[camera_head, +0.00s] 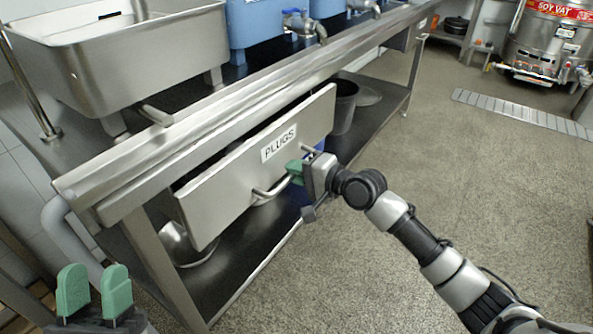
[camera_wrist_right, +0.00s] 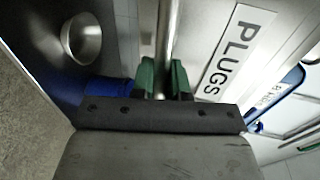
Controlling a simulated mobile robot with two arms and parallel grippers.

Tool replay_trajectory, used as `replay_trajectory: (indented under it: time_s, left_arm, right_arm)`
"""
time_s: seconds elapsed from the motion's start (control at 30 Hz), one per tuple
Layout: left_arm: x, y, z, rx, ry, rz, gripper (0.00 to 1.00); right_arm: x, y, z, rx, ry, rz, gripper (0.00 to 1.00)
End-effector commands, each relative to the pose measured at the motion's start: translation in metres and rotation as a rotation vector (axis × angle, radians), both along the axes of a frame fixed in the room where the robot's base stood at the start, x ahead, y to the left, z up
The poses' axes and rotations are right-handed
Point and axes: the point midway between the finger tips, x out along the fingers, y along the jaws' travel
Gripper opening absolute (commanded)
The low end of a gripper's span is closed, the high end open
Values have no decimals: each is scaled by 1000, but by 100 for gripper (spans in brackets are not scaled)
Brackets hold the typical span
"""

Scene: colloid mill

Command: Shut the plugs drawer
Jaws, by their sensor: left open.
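The plugs drawer (camera_head: 225,190) is a steel drawer under the bench, with a "PLUGS" label on its front. Its front stands out from the bench, with a dark gap behind its top edge. Its bar handle (camera_head: 270,190) runs along the front. My right gripper (camera_head: 296,170) is at the handle. In the right wrist view the handle bar (camera_wrist_right: 164,45) runs between the green fingers (camera_wrist_right: 163,78), which appear closed on it. The drawer's inside is mostly hidden. My left gripper (camera_head: 95,292) is open and empty at the lower left, apart from the drawer.
A steel sink tray (camera_head: 130,60) and blue containers (camera_head: 255,25) stand on the bench. A lower shelf (camera_head: 240,255) holds a steel bowl (camera_head: 185,245) and a dark bucket (camera_head: 344,105).

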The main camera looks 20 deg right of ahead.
Motion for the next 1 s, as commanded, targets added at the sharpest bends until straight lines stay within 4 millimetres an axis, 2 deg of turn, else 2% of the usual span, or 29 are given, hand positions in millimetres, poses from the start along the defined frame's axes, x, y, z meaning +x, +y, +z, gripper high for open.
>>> replay_trajectory:
  time_s: [0.27,0.6,0.97,1.0]
  left_arm:
    - [1,0,1,3,10,0,43]
    - [25,-2,-23,80,274,16,43]
    - [27,-2,-27,88,300,17,43]
    - [27,-2,-27,88,299,17,43]
  right_arm:
    - [3,2,0,2,1,0,0]
    - [33,25,1,2,2,-3,0]
    - [36,27,0,1,-2,-3,0]
    - [36,27,1,1,-2,-3,19]
